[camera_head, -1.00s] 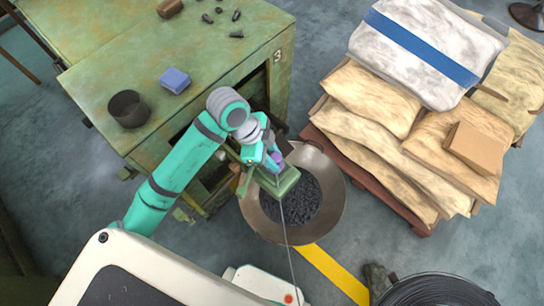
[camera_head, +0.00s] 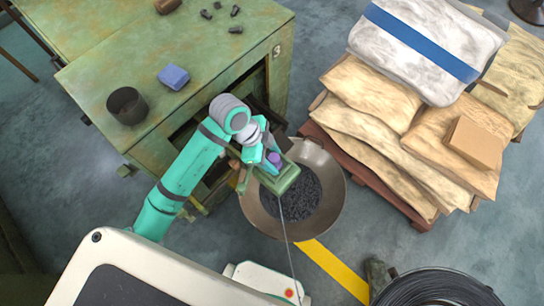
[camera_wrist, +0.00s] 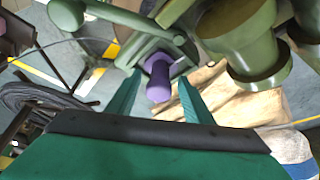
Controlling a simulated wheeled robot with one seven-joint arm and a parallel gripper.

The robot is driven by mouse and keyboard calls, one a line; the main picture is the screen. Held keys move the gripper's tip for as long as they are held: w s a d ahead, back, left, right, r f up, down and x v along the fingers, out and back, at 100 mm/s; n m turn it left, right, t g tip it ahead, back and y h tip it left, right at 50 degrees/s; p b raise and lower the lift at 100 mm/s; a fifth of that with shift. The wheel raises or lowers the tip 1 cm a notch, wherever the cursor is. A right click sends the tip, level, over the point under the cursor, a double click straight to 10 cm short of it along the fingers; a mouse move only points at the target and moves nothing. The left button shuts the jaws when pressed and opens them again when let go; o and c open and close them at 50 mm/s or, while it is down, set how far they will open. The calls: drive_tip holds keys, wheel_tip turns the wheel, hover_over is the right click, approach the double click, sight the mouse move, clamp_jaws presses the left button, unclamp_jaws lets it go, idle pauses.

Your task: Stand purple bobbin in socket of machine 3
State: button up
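The purple bobbin (camera_head: 274,159) stands at the green bracket (camera_head: 284,178) on the front of machine 3 (camera_head: 255,75), above a bowl of dark pieces. In the wrist view the bobbin (camera_wrist: 158,82) points toward me, with a purple flange against a pale plate on the green bracket (camera_wrist: 150,48). My gripper (camera_wrist: 160,78) is open, with one teal finger on each side of the bobbin and visible gaps to both. In the head view my gripper (camera_head: 262,160) is just left of the bobbin. The socket itself is hidden by the bobbin.
A round metal bowl (camera_head: 330,190) of dark pieces stands below. A pallet of sacks (camera_head: 375,130) is to the right. A blue block (camera_head: 173,77) and a dark cup (camera_head: 127,106) are on the machine top.

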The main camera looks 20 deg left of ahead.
drive_tip(key=v, duration=1.2)
drive_tip(key=shift+r, duration=0.15)
